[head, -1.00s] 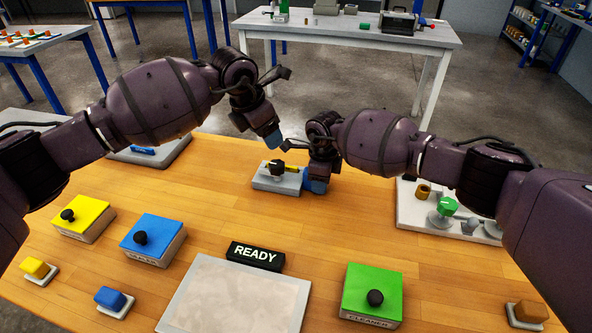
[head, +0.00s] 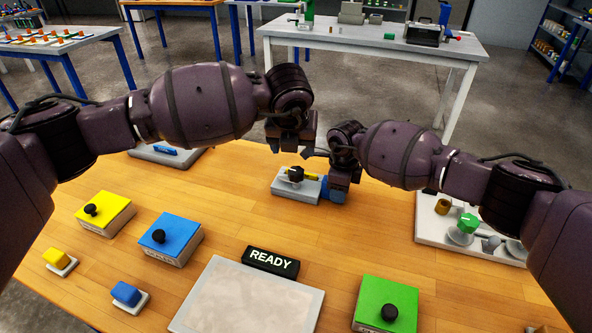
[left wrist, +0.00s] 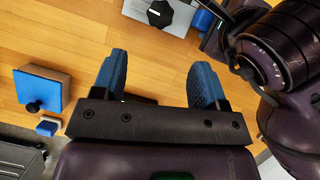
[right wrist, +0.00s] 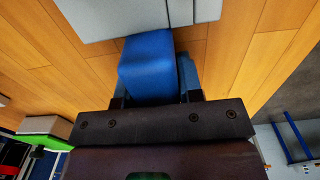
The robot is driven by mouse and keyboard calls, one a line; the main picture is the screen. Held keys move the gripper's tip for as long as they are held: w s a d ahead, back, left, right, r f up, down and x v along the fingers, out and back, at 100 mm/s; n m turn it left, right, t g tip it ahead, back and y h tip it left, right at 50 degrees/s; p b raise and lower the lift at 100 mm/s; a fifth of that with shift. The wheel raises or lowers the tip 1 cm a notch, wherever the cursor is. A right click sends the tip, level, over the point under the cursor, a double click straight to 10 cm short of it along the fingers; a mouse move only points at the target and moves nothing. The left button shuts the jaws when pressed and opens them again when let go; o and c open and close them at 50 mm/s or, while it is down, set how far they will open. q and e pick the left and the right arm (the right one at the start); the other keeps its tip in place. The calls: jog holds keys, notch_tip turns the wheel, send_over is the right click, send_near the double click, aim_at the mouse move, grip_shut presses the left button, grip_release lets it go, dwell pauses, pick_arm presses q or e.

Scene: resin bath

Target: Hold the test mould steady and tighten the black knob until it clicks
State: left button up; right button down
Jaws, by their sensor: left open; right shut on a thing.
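The test mould (head: 284,188) is a grey block lying flat on the wooden table. The black knob (head: 296,174) stands on top of it, with a yellow strip beside it.
A READY sign (head: 271,261) and a pale panel (head: 246,300) lie in front. Yellow (head: 103,212), blue (head: 170,236) and green (head: 388,300) boxes with black knobs stand around. A white tray (head: 430,225) with fittings is at right. Table between mould and sign is clear.

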aim_at(296, 172)
pick_arm(q)
jog(key=x, duration=1.2)
jog(key=shift+s, duration=0.1)
jog(key=c, duration=0.9)
